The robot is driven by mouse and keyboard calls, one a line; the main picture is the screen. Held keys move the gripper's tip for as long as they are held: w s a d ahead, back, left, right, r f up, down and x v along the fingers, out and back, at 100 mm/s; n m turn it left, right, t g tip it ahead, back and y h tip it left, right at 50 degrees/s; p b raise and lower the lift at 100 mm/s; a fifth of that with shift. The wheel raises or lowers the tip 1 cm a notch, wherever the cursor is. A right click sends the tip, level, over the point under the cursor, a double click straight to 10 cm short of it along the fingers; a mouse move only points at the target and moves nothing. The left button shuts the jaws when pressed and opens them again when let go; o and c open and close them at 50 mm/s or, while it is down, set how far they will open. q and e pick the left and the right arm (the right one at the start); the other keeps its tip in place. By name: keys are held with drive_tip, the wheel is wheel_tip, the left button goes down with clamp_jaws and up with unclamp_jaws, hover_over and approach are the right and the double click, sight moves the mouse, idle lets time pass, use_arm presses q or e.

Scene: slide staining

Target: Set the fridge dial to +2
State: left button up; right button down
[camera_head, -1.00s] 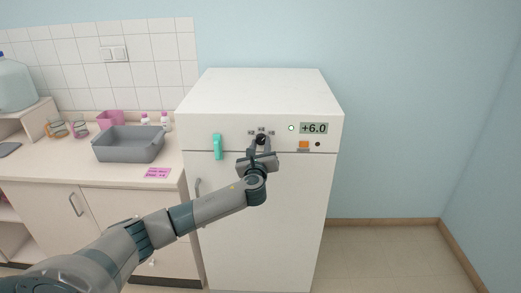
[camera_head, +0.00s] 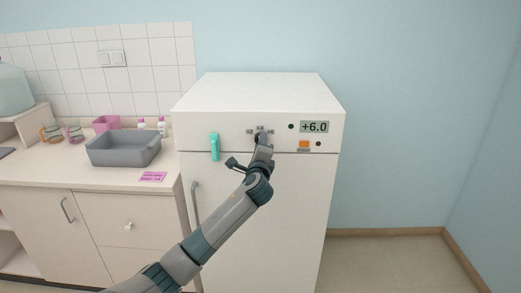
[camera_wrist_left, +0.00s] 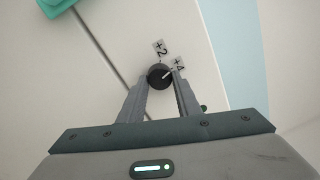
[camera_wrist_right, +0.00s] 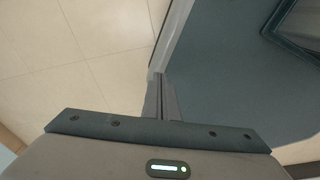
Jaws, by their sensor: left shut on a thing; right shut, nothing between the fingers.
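The white fridge (camera_head: 225,125) carries a display (camera_head: 314,127) that reads +6.0. The black dial (camera_wrist_left: 159,75) shows in the left wrist view between the fingers of my left gripper (camera_wrist_left: 161,82), which is shut on it. The dial's white pointer line aims toward the +4 label (camera_wrist_left: 178,65); the +2 label (camera_wrist_left: 160,47) is beside it. In the head view my left gripper (camera_head: 262,138) covers most of the dial. My right gripper (camera_wrist_right: 162,78) is shut and empty above the floor, seen only in its wrist view.
An orange switch (camera_head: 304,144) and a dark round indicator (camera_head: 291,127) are right of the dial. A teal handle (camera_head: 215,147) is to its left. A counter with a grey basin (camera_head: 122,150) stands left of the fridge. The floor at the right is clear.

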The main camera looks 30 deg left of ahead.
use_arm(q)
drive_tip(key=n+b, duration=0.3)
drive_tip(key=n, duration=0.6)
drive_tip(key=shift+n+y+b, duration=0.3)
drive_tip(key=shift+n+b, duration=0.05)
drive_tip(key=shift+n, duration=0.05)
use_arm(e)
drive_tip(key=w+a+f+t, duration=0.1)
drive_tip(key=w+a+f, duration=0.1)
drive_tip(key=w, duration=0.3)
drive_tip(key=shift+w+a+f+t, duration=0.2)
drive_tip(key=shift+w+f+t, duration=0.1)
drive_tip(key=shift+f, duration=0.1)
drive_tip(key=shift+s+d, duration=0.15)
drive_tip(key=shift+s, duration=0.15)
use_arm(q)
drive_tip(key=o, duration=1.1)
drive_tip(key=shift+r, duration=0.1)
drive_tip(key=shift+c, duration=0.2)
use_arm(e)
drive_tip(key=shift+d, duration=0.1)
use_arm(q)
drive_tip(key=shift+d, duration=0.1)
use_arm(e)
drive_tip(key=shift+f, duration=0.1)
